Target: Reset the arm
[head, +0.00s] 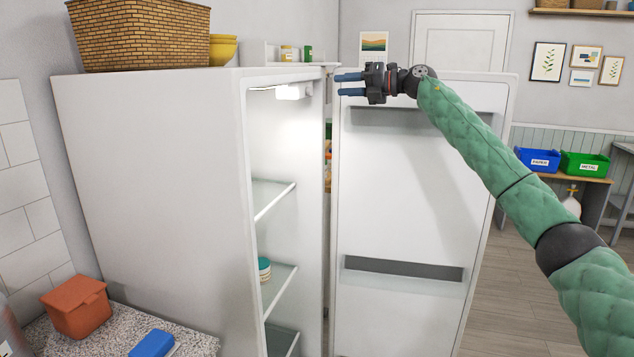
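My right arm, in a green quilted sleeve, reaches in from the lower right. My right gripper (350,84) is raised in front of the top of the open fridge door (400,190) and points left. Its two blue fingers are apart with nothing visible between them. The white fridge (165,170) stands open, with its inside lit. A small teal and white container (264,270) sits on one of its shelves. I cannot tell whether the gripper touches the door. My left gripper is out of view.
A wicker basket (140,35) and yellow bowls (223,50) sit on the fridge. An orange container (77,308) and a blue object (152,344) are on the counter at lower left. Blue (538,161) and green (585,164) bins stand at the right. Floor right of the door is clear.

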